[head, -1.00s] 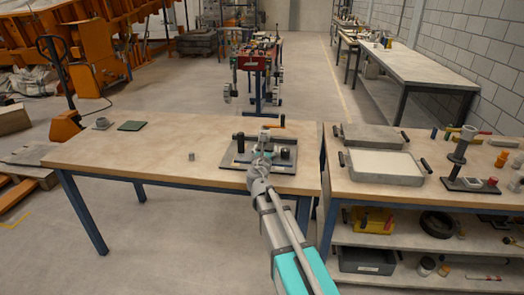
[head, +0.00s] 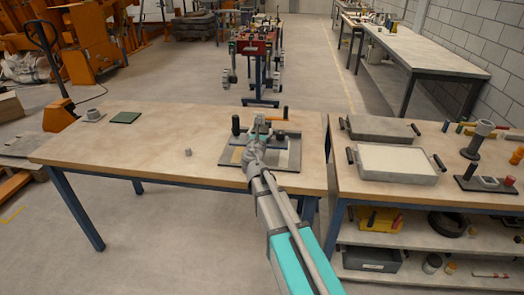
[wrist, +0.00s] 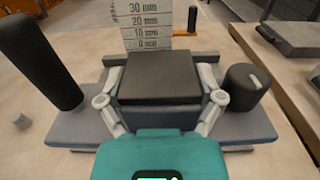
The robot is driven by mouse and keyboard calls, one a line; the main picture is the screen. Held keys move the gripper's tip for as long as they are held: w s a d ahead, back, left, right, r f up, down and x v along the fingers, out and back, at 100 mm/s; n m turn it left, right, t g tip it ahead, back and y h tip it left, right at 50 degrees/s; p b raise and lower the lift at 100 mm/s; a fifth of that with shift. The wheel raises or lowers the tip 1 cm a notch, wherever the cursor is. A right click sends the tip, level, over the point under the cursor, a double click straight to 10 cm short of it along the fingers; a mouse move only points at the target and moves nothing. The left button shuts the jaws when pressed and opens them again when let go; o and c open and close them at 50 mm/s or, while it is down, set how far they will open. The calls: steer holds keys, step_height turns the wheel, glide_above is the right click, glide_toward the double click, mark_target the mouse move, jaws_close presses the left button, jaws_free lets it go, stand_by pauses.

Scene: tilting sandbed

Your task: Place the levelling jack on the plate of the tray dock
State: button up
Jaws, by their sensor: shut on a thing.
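My gripper (head: 258,137) is over the tray dock (head: 230,156) on the wooden table. In the wrist view my gripper (wrist: 162,105) is shut on the levelling jack (wrist: 160,75), a grey block with a flat black top, with one finger on each side. The dock's blue-grey plate (wrist: 248,127) shows to both sides beneath it. The jack's underside is hidden, so I cannot tell whether it touches the plate. A tall black post (wrist: 38,62) stands at left and a short black knob (wrist: 246,86) at right. A millimetre scale (wrist: 146,22) stands behind the jack.
A small grey cylinder (head: 188,153) stands left of the dock. A grey cup-like part (head: 93,115) and a dark green square (head: 125,117) lie at the table's far left. Trays (head: 397,163) sit on the right-hand bench. The table's left middle is clear.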

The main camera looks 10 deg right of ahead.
steer(key=shift+w+d, duration=0.1)
steer(key=shift+d, duration=0.2)
steer(key=a, duration=0.1)
steer(key=w+a+r+p, duration=0.1)
steer(key=a, duration=0.1)
steer(key=shift+w+r, duration=0.1)
steer(key=shift+r, duration=0.1)
steer(key=shift+a, duration=0.4)
steer(key=shift+w+d, duration=0.1)
steer(key=shift+w, duration=0.05)
steer(key=shift+w+d+f+b, duration=1)
steer(key=shift+w+f+b, duration=0.5)
steer(key=shift+w, duration=0.4)
steer(key=shift+w+d+f+b, duration=1.05)
steer(key=shift+w+f+b, duration=0.4)
steer(key=shift+w, duration=0.45)
steer(key=shift+w+d+f+b, duration=1)
steer(key=shift+w+f+b, duration=0.45)
steer(key=shift+w, duration=0.45)
